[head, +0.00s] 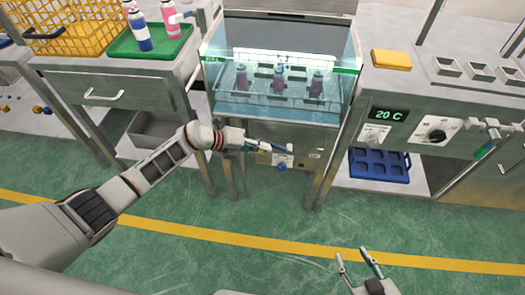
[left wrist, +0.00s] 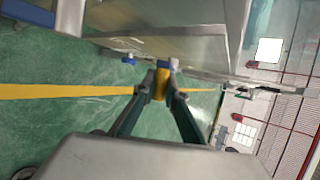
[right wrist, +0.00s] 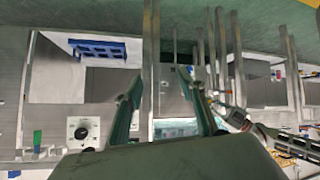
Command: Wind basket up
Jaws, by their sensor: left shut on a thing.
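The wire basket (head: 266,88) holds three purple cans with pink tops in the lit glass tank (head: 225,105). The basket's exact height against the water is hard to tell. My left gripper (head: 268,147) is at the tank's front panel. In the left wrist view, it (left wrist: 163,88) is shut on a yellow crank handle (left wrist: 160,83), with a blue part at its far end. The fingers partly hide the crank. My right gripper (head: 358,264) is open and empty, low over the floor, away from the tank; its spread fingers show in the right wrist view (right wrist: 165,100).
A blue knob (head: 282,166) sits just below the crank. The right bench has a 20 C display (head: 390,114), a dial (head: 436,130) and a blue rack (head: 379,166) underneath. A green tray (head: 150,45) and yellow crate (head: 70,40) stand left. The front floor is clear.

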